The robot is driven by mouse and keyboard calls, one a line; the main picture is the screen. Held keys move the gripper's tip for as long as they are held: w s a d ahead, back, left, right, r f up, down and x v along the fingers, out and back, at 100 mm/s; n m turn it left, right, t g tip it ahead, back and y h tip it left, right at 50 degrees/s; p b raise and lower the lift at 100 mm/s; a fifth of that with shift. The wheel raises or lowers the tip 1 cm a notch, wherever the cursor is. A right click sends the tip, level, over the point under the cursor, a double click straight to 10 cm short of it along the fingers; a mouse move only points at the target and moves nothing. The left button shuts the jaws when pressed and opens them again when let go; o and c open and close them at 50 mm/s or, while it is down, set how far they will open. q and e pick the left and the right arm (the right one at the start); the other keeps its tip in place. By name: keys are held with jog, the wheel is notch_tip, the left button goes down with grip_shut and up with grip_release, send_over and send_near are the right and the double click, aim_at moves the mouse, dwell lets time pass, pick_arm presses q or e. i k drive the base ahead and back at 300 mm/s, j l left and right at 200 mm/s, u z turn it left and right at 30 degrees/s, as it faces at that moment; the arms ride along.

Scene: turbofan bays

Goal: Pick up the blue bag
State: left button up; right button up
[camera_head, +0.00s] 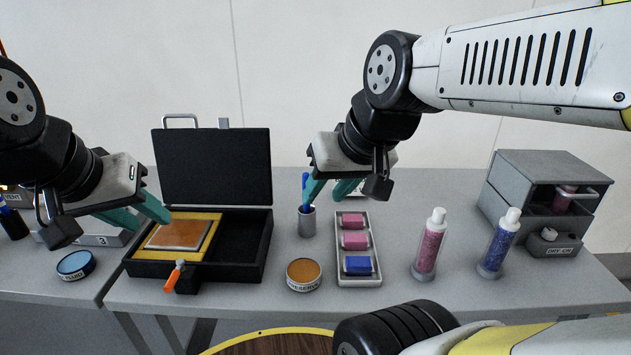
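The blue bag (358,265) appears as a small blue block-shaped packet in the front compartment of a grey tray (343,280). Two pink packets (354,240) lie behind it in the same tray. My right gripper (326,199) is open with a gap between its teal fingers, above and behind the tray, close to a grey cup (307,222) with a blue stick in it. It is apart from the blue bag. My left gripper (152,221) is open and empty, by the left side of an open black case (228,262).
A round orange tin (303,274) stands left of the tray. A pink bottle (430,245) and a blue bottle (498,244) stand right of it. A grey drawer cabinet (542,170) is at the right.

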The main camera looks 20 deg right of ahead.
aim_at(354, 266)
jog(key=z, duration=0.9)
